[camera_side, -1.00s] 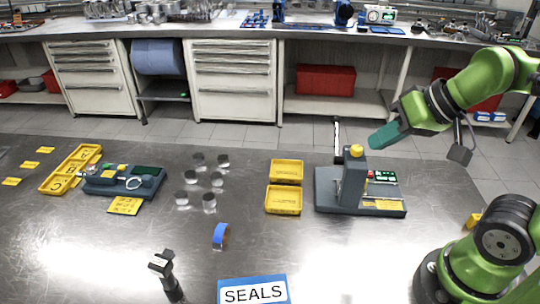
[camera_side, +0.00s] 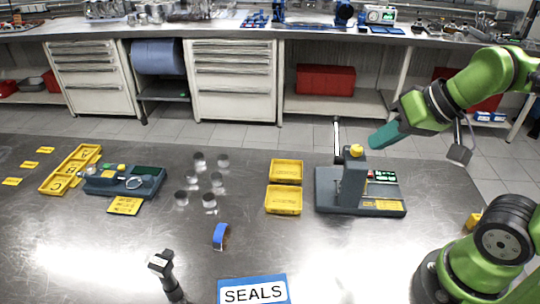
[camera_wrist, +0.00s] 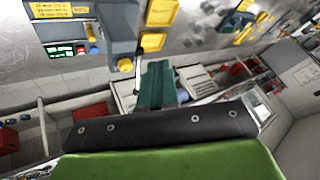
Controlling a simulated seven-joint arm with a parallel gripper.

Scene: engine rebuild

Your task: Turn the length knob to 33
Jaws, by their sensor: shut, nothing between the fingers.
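A dark grey bench device (camera_side: 350,186) with an upright column stands on the right of the table. A yellow knob (camera_side: 356,150) sits on top of the column; in the wrist view it also shows (camera_wrist: 152,42). The device's base carries green displays (camera_side: 384,176) and small coloured controls, with a red button (camera_wrist: 80,49) and a blue one (camera_wrist: 93,50) in the wrist view. I cannot read which control is the length knob or its value. My gripper (camera_side: 377,141), with teal fingers, is shut and empty, just right of the yellow knob and apart from it. Its fingers also show in the wrist view (camera_wrist: 158,68).
Two yellow trays (camera_side: 284,186) lie left of the device. Farther left are several small metal cylinders (camera_side: 192,178), a second grey device (camera_side: 125,181) and a long yellow tray (camera_side: 70,170).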

